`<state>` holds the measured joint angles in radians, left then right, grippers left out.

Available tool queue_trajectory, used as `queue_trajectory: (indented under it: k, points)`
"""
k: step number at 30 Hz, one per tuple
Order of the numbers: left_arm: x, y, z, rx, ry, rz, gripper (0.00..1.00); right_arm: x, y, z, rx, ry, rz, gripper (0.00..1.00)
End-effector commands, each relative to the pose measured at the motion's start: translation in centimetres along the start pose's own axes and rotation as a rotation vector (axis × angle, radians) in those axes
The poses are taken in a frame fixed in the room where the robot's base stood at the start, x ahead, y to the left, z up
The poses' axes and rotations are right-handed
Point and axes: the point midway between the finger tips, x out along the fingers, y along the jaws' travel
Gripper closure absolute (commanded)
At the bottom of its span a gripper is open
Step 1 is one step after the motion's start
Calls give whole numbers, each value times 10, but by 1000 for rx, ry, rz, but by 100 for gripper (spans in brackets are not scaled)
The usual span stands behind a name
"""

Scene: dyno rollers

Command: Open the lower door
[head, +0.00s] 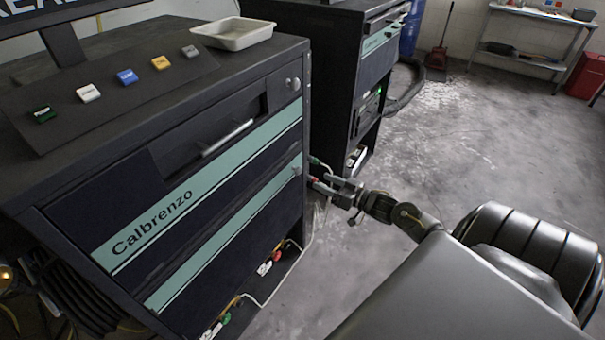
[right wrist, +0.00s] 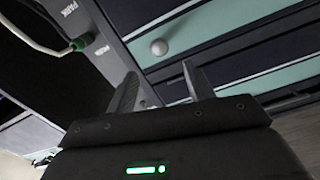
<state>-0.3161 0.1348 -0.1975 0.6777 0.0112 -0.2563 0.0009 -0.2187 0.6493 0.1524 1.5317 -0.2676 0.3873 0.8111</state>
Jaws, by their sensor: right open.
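The dark cabinet marked "Calbrenzo" (head: 190,190) stands at the left in the head view. Its lower door (head: 235,228) has a teal stripe and looks shut. A small round grey knob (head: 297,171) sits near the door's upper right corner; a round knob also shows in the right wrist view (right wrist: 159,47), just beyond the fingertips. My right gripper (head: 320,175) is open and empty at the cabinet's right front edge. In the right wrist view its two fingers (right wrist: 160,84) point toward the cabinet front, with the knob between their directions, apart from both. My left gripper is not in view.
A drawer with a bar handle (head: 228,138) and another knob (head: 293,83) are above the door. A green plug with a pale cable (right wrist: 78,44) sits by a "PARK" label close to the right gripper. Cables and plugs (head: 265,268) lie below. The floor (head: 470,140) at right is mostly clear.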

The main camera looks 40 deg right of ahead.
Motion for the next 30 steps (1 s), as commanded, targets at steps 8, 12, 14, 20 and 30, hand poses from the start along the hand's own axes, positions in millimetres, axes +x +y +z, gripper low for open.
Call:
queue_trajectory:
  k: [8, 12, 14, 20, 30]
  points:
    - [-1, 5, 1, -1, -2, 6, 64, 54, 0, -1, 0, 2, 1, 48]
    - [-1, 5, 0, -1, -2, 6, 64, 74, 1, 0, 0, 0, 2, 48]
    - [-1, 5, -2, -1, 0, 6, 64, 81, 0, 1, 0, -1, 2, 48]
    - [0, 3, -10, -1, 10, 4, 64, 91, 1, 1, 0, -2, 2, 48]
    - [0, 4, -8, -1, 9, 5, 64, 92, 0, 1, -1, -2, 2, 59]
